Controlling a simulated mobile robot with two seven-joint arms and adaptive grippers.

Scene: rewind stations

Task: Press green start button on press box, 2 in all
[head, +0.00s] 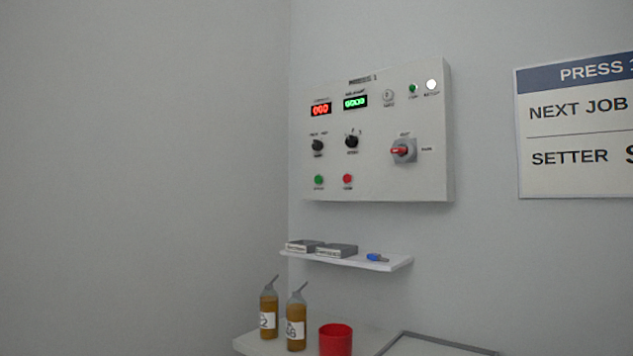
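The press box (378,165) is a white panel on the wall in the head view. Its green button (318,180) sits at the lower left, beside a red button (347,180). Above them are two dark knobs, a red digital display (320,109) and a green digital display (355,101). A red rotary switch (401,150) on a grey plate is at the right. A small green lamp (412,88) and a white lamp (431,85) are at the top right. The labels are too small to read surely. Neither of my grippers is in view.
Below the box, a white shelf (385,264) holds two grey boxes and a small blue item (377,257). Lower, a table (262,345) carries two amber bottles (296,320) and a red cup (335,340). A sign (575,125) hangs at right. The space before the box looks clear.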

